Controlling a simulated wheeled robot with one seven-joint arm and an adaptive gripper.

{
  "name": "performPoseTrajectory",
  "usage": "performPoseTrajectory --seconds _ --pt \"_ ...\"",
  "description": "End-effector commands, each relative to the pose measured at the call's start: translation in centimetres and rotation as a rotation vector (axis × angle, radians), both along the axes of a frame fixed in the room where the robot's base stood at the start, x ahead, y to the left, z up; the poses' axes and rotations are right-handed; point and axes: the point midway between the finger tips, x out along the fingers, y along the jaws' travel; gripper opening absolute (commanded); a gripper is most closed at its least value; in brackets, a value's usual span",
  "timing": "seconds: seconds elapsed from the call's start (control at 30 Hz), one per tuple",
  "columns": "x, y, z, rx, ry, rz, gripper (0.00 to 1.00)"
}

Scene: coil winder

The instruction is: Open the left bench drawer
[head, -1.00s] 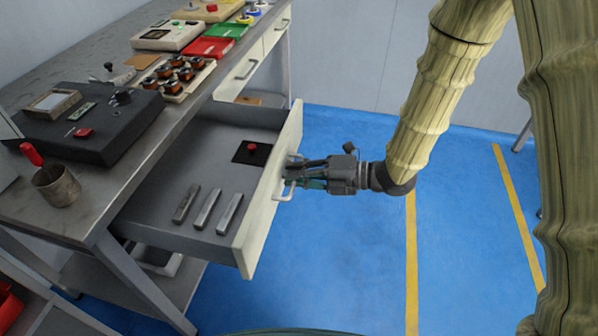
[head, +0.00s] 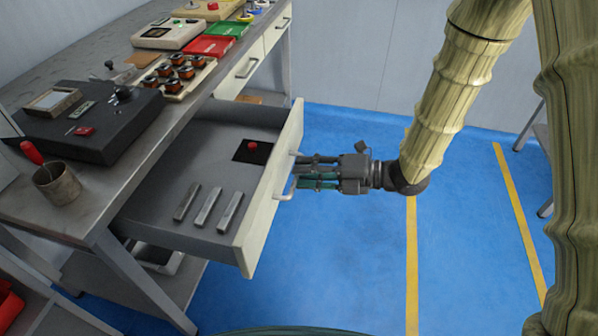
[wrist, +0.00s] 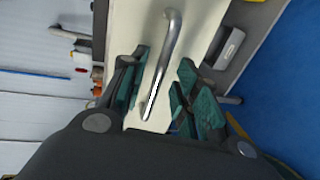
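The left bench drawer (head: 180,185) is pulled well out from under the bench top in the head view. Its cream front carries a metal bar handle (head: 287,189), which also shows in the wrist view (wrist: 161,68). My gripper (head: 299,172) is in front of the drawer front at the handle. In the wrist view its teal-padded fingers (wrist: 158,92) are spread apart, one on each side of the handle, with gaps between pads and bar. Inside the drawer lie several grey metal bars (head: 207,207) and a black plate with a red knob (head: 252,147).
The bench top (head: 60,205) holds a black device (head: 85,120), a metal cup with a red-handled tool (head: 57,183), a rack of coils (head: 172,78) and red and green trays. A second closed drawer (head: 240,73) is farther back. Blue floor right of the drawer is clear.

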Motion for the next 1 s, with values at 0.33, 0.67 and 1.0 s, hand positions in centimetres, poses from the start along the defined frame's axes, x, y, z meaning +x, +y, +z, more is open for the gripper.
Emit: performPoseTrajectory --seconds 0.33,0.67,1.0 --pt "-0.9 -6.2 1.3 0.001 -0.001 -0.003 0.31" --pt "-1.4 -9.1 1.8 -0.001 0.0 -0.001 0.31" --pt "-1.4 -9.2 1.9 -0.001 0.0 0.0 0.31"
